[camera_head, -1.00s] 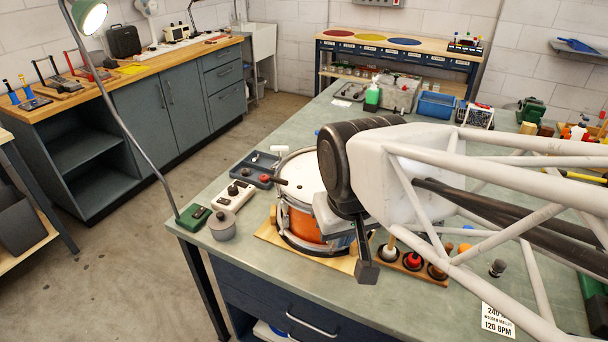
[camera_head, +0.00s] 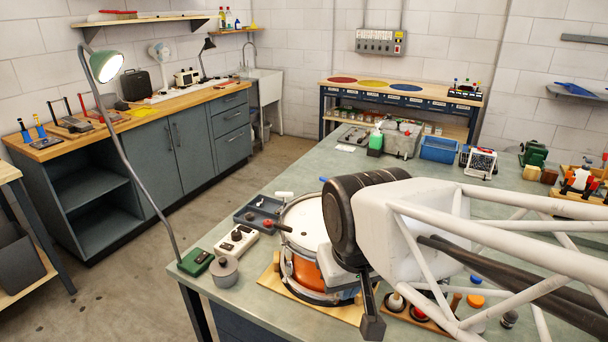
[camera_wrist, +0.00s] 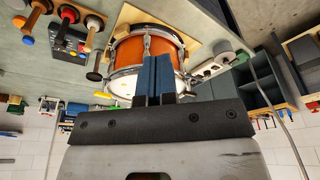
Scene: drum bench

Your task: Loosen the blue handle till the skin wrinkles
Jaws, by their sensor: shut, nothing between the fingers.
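The drum (camera_head: 306,268) has an orange shell, metal rims and a white skin (camera_head: 305,222); it stands on a wooden base on the bench. The skin looks smooth from here. A small blue piece (camera_head: 323,179) shows just beyond its far rim; I cannot tell whether it is the blue handle. In the wrist view the drum (camera_wrist: 165,43) lies beyond my gripper (camera_wrist: 155,62), whose blue-faced fingers are shut and empty. They overlap the drum in the picture; touching cannot be told.
A grey tray (camera_head: 246,217), a white box with knobs (camera_head: 236,240), a green box (camera_head: 195,262) and a grey round pot (camera_head: 225,271) stand left of the drum. A lamp arm (camera_head: 140,165) rises at the bench's left corner. A rack with mallets (camera_head: 420,315) is at right.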

